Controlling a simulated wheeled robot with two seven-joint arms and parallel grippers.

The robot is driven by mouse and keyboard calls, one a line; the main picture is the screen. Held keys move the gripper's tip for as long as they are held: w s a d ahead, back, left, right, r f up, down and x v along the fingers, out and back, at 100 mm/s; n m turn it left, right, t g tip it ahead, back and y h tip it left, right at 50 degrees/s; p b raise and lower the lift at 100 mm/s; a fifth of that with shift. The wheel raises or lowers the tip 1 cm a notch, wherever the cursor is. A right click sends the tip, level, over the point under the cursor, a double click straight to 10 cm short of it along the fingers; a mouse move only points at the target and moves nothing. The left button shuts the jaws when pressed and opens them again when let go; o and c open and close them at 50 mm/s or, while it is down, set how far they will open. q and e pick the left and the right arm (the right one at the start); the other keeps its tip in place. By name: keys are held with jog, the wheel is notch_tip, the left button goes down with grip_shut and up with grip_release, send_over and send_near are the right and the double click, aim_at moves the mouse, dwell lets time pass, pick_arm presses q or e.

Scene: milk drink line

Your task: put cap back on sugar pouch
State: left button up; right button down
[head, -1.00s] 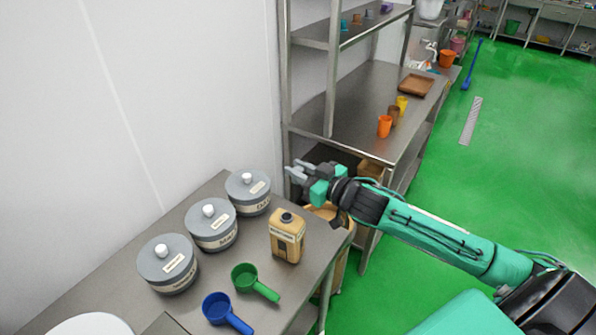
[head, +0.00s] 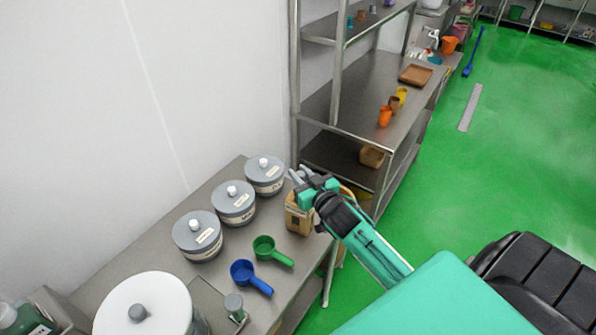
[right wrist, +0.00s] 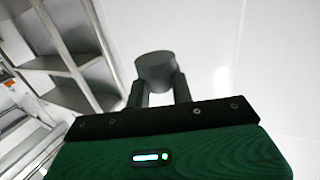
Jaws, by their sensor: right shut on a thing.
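The sugar pouch (head: 296,220) is a tan container with a pale label, standing upright near the right edge of the steel counter. My right gripper (head: 297,176) is over the pouch and hides most of its top. In the right wrist view, its fingers are shut on a dark grey round cap (right wrist: 156,71). I cannot tell whether the cap touches the pouch's mouth. My left gripper is not in view.
Several grey lidded canisters (head: 234,205) line the wall side of the counter (head: 215,275). A green scoop (head: 266,249) and a blue scoop (head: 246,273) lie in front. A steel shelf rack (head: 345,100) stands behind the gripper.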

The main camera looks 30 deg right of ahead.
jog(key=shift+f+b, duration=1.75)
jog(key=shift+f, duration=0.15)
jog(key=shift+f+b, duration=0.7)
jog(key=shift+f, duration=0.4)
jog(key=shift+p, duration=0.45)
jog(key=shift+f, duration=0.15)
dwell(0.6)
jog(key=c, duration=0.7)
grip_release()
jog(key=shift+o, duration=0.2)
